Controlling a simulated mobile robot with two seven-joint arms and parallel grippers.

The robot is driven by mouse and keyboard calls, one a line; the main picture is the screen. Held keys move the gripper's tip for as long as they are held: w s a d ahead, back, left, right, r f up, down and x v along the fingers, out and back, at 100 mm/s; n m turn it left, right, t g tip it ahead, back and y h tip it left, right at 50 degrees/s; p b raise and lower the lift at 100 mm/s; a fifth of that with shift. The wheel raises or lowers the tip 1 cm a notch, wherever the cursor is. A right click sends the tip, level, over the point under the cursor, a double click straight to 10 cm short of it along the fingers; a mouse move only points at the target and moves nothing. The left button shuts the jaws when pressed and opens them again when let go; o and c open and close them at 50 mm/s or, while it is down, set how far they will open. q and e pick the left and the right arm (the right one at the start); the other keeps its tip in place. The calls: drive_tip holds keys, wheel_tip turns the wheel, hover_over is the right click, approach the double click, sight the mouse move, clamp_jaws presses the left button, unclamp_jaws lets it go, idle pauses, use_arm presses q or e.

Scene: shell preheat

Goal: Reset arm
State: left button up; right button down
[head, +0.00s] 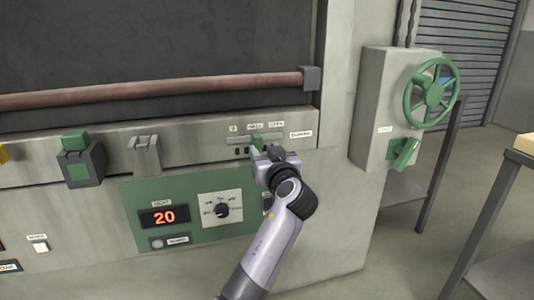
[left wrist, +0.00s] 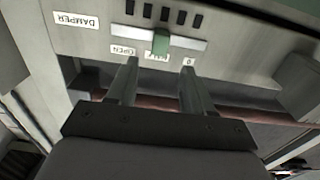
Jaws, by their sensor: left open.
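My left gripper (head: 274,153) is in front of the grey panel, at the damper slider. It also shows in the left wrist view (left wrist: 158,66), with its two fingers apart and nothing between them that I can make out. The green damper knob (left wrist: 160,42) sits near the middle of its slot, by the half label, just beyond the fingertips. In the head view the knob (head: 257,141) shows just above the gripper. I cannot tell whether a finger touches it. My right gripper is in neither view.
Below is a green panel with a red display (head: 164,217) reading 20 and a black dial (head: 222,210). A reddish bar (head: 150,90) runs above. At right are a grey box with a green handwheel (head: 432,92), a green lever (head: 405,153) and a metal table. Open floor lies between.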

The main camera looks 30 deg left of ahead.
use_arm(q)
drive_tip(key=shift+f, duration=0.1)
drive_tip(key=s+d+f+m+h, duration=0.3)
drive_tip(key=s+f, duration=0.1)
drive_tip(key=f, duration=0.5)
drive_tip(key=s+d+f+m+h, duration=0.3)
drive_tip(key=s+f+h, duration=0.1)
drive_tip(key=f, duration=0.4)
drive_tip(key=s+d+f+m+h, duration=0.2)
drive_tip(key=s+f+m+h, duration=0.15)
drive_tip(key=f, duration=0.55)
drive_tip(key=s+d+f+m+g+h, duration=0.1)
drive_tip(key=s+d+f+h, duration=0.25)
drive_tip(key=s, duration=0.55)
drive_tip(key=s+d+f+m+g+h, duration=0.15)
drive_tip(key=s+d+f, duration=0.3)
drive_tip(key=s, duration=0.45)
wheel_tip(320, 180, up, 12)
drive_tip(key=a+t+p, duration=0.1)
drive_tip(key=p, duration=1.2)
drive_tip(key=shift+s+f, duration=0.25)
drive_tip(key=shift+s, duration=0.1)
